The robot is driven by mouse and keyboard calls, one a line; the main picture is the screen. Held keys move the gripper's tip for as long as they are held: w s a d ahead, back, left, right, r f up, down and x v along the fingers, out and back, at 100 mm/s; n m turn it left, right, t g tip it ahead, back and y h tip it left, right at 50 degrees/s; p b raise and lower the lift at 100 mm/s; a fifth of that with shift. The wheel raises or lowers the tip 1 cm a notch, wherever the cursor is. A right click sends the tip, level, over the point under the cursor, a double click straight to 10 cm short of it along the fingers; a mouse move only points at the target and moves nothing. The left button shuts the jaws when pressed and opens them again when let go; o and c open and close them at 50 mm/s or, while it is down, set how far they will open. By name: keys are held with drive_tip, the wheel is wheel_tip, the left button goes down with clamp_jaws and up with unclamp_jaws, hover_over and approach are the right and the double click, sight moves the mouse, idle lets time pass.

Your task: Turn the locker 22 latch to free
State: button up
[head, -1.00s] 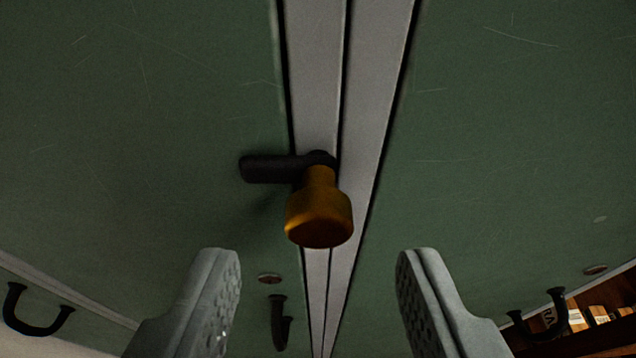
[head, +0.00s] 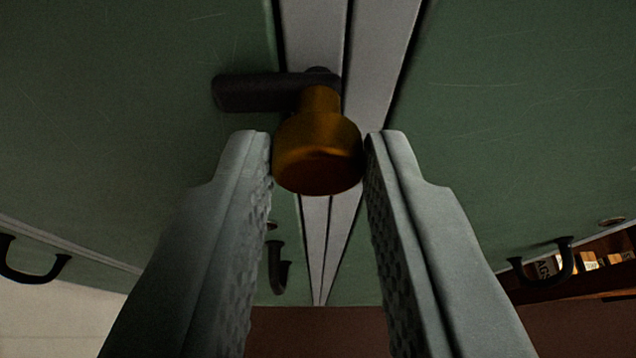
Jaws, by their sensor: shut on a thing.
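The latch is a brass-coloured knob (head: 318,155) on a dark lever arm (head: 260,92). The arm points left across the edge of the left green door, and its pivot sits on the grey frame strip. My gripper (head: 318,148) has a finger on each side of the knob, with the fingertips closed against its sides. The knob stands out toward me between the tips. No locker number is readable, so I cannot tell which locker this is.
Green door panels lie left (head: 120,130) and right (head: 520,130) of the grey frame strips (head: 375,60). Dark hooked handles show at lower left (head: 35,275), behind my left finger (head: 279,270) and at lower right (head: 545,268). An open shelf with boxes (head: 590,262) is at far right.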

drive_tip(key=n+h, duration=0.2)
drive_tip(key=n, duration=0.1)
drive_tip(key=shift+a, duration=0.25)
drive_tip(key=n+h, duration=0.2)
drive_tip(key=n, duration=0.1)
drive_tip(key=shift+a+f+t, duration=0.1)
drive_tip(key=shift+f+t, duration=0.05)
drive_tip(key=shift+t, duration=0.15)
drive_tip(key=n+h, duration=0.1)
drive_tip(key=n, duration=0.1)
drive_tip(key=n+h, duration=0.1)
drive_tip(key=n, duration=0.1)
drive_tip(key=shift+a+f+t, duration=0.1)
drive_tip(key=shift+f+t, duration=0.1)
drive_tip(key=shift+t, duration=0.2)
drive_tip(key=shift+f+n+t+h, duration=0.15)
drive_tip(key=shift+n+t+h, duration=0.45)
drive_tip(key=shift+n, duration=1.1)
drive_tip(key=o, duration=1)
drive_tip(key=shift+c, duration=0.2)
